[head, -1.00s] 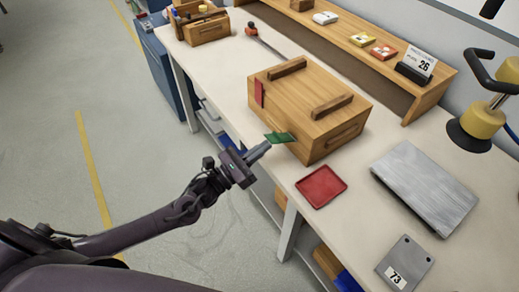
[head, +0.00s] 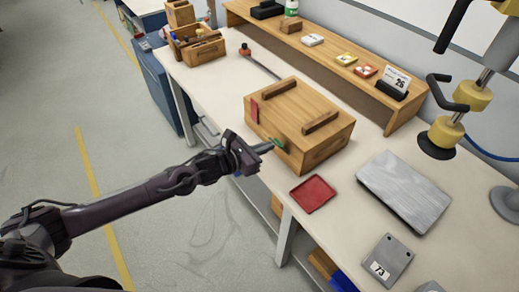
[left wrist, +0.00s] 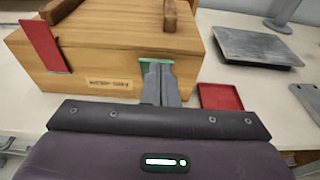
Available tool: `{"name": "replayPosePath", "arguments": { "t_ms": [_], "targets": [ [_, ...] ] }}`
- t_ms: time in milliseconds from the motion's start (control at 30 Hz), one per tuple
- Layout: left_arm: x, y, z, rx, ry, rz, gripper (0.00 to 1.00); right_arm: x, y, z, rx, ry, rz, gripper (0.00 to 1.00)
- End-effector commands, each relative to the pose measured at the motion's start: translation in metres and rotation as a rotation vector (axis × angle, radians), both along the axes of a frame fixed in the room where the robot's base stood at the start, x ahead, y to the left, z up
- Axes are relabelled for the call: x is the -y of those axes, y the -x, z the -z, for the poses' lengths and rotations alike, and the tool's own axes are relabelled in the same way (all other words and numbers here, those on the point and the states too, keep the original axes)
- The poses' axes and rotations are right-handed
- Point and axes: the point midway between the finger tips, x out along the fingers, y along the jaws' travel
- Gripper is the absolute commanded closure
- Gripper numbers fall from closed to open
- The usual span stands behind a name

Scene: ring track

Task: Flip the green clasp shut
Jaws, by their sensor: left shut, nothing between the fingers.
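The wooden box (head: 290,105) stands closed on the workbench, with two wooden bars on its lid. The green clasp (head: 280,143) is at the right part of its front side, by the lid edge. In the left wrist view only a green strip (left wrist: 157,61) shows above and beside my fingers, which hide the rest; I cannot tell whether it lies flat. My left gripper (head: 268,147) is shut and empty, its tips at the clasp, touching or nearly so. The red clasp (head: 254,111) hangs down the front's left part; it also shows in the left wrist view (left wrist: 45,45). My right gripper is out of view.
A red tray (head: 313,194) lies right of the box near the bench edge. A grey metal plate (head: 404,190) and a plate marked 73 (head: 386,261) lie further right. A wooden shelf (head: 330,58) runs behind. A yellow-and-black tool (head: 442,132) stands at the right.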

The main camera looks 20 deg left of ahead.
Motion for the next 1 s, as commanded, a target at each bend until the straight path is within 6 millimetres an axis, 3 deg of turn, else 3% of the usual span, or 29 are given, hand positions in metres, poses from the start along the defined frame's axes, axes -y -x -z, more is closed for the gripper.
{"name": "replayPosePath", "arguments": {
  "t_ms": [100, 267, 400, 1000],
  "targets": [
    [0.005, -0.008, -0.012, -0.086, -0.074, -0.001, 1.00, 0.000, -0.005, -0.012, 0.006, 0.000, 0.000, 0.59],
    [0.012, -0.017, -0.015, -0.188, -0.151, -0.002, 1.00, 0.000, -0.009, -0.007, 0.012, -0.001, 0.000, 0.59],
    [0.019, -0.025, -0.018, -0.185, -0.145, -0.003, 1.00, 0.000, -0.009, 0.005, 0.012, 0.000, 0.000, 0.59],
    [0.019, -0.024, -0.036, -0.184, -0.143, -0.003, 1.00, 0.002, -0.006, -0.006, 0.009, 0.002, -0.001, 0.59]
  ]
}}
